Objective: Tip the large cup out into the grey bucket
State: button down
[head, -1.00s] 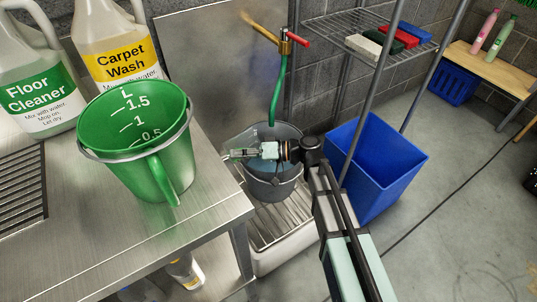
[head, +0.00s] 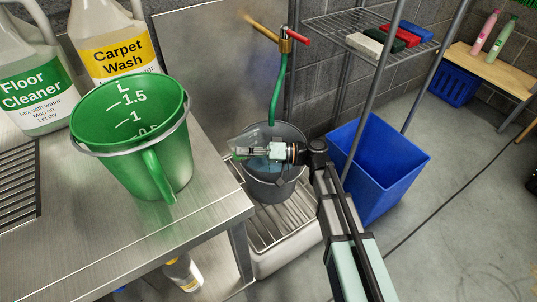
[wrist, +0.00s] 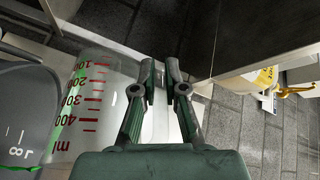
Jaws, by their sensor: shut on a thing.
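The large cup is clear, with red millilitre marks. It shows in the head view (head: 242,146) over the left part of the grey bucket's mouth, and in the wrist view (wrist: 85,105) at left beside my fingers. The grey bucket (head: 268,188) stands upright under the cup and gripper, with bluish liquid inside. Its wall shows at the wrist view's left edge (wrist: 25,95).
The bucket stands on a slatted drain grate (head: 275,228) below a tap with a green hose (head: 275,90). A green bucket (head: 150,180) and cleaner bottles stand on the steel counter (head: 110,240) at left. A blue bin (head: 375,170) and wire shelf are at right.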

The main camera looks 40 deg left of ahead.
aim_at(234, 153)
jog(key=shift+w+d+r+m+g+y+b, duration=0.35)
jog(key=shift+w+r+g+y+b, duration=0.25)
jog(key=shift+y, duration=0.2)
dwell(0.7)
jog(key=s+a+t+h+p, duration=0.1)
jog(key=p, duration=0.1)
jog(key=s+n+t+h+p, duration=0.1)
jog(key=p, duration=0.1)
jog(key=s+a+t+h+p, duration=0.1)
jog(key=h+p, duration=0.1)
jog(key=shift+s+a+f+n, duration=0.15)
jog(key=shift+s+a+n, duration=0.15)
jog(key=shift+s+n, duration=0.1)
jog(key=s+a+f+n+t+h+p, duration=0.2)
jog(key=s+a+f+t+h+p, duration=0.1)
jog(key=t+h+p, duration=0.5)
jog(key=shift+s+f+t+p, duration=0.6)
jog(key=shift+f+p, duration=0.5)
jog(key=shift+p, duration=0.45)
